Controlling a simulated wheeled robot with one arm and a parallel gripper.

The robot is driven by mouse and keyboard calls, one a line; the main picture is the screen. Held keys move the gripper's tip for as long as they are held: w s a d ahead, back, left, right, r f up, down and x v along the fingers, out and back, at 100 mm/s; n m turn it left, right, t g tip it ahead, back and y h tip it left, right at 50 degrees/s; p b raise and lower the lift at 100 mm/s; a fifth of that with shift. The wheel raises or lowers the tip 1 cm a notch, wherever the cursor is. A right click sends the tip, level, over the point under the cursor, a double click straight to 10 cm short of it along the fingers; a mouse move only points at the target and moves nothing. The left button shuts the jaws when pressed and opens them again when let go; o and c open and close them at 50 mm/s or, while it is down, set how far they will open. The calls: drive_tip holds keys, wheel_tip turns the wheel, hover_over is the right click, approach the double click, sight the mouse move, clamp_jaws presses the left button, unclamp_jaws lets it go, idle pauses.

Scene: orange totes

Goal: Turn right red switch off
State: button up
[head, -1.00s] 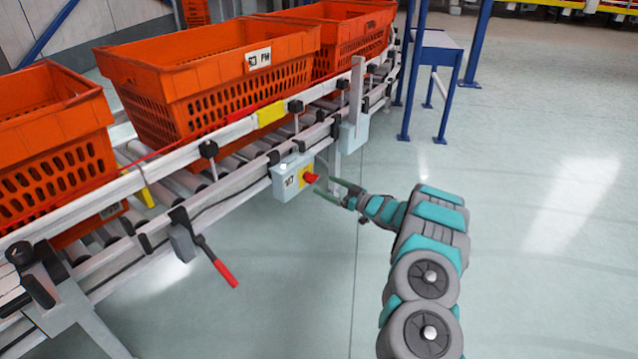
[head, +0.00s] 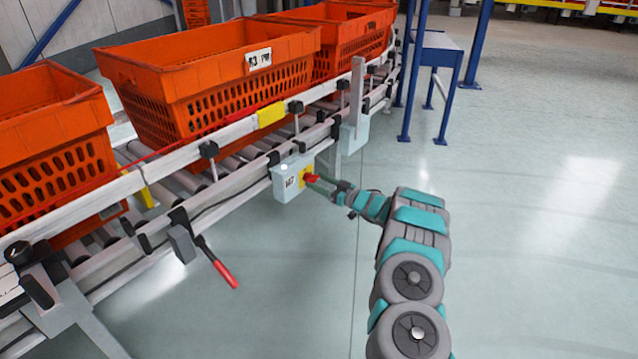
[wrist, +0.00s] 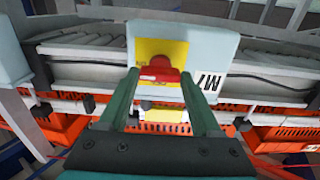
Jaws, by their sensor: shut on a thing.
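The red switch (head: 312,178) sits on a yellow plate on the side of a light grey box (head: 286,186) fixed to the conveyor's side rail. In the wrist view, the red switch (wrist: 159,70) stands between my two green fingers, on the yellow plate (wrist: 170,50) of the grey box (wrist: 215,45). My gripper (head: 318,182) reaches in from the right and is shut on the red switch. The fingertips lie on both sides of it, and they partly cover it in the head view.
Orange totes (head: 215,45) stand on the roller conveyor. A red-handled lever (head: 222,270) hangs from the conveyor's side at lower left. A blue-legged table (head: 436,45) stands at the back. The floor right of my arm is clear.

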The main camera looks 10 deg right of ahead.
drive_tip(key=c, duration=0.8)
drive_tip(key=shift+o, duration=0.2)
drive_tip(key=shift+n, duration=0.3)
drive_tip(key=n, duration=0.3)
drive_tip(key=shift+s+a+f+n+b, duration=0.1)
drive_tip(key=shift+n+b, duration=1.75)
drive_tip(key=shift+n, duration=1.7)
drive_tip(key=shift+f+n+b, duration=0.1)
drive_tip(key=shift+n+b, duration=1.7)
drive_tip(key=shift+n, duration=1.75)
drive_tip(key=shift+r, duration=0.1)
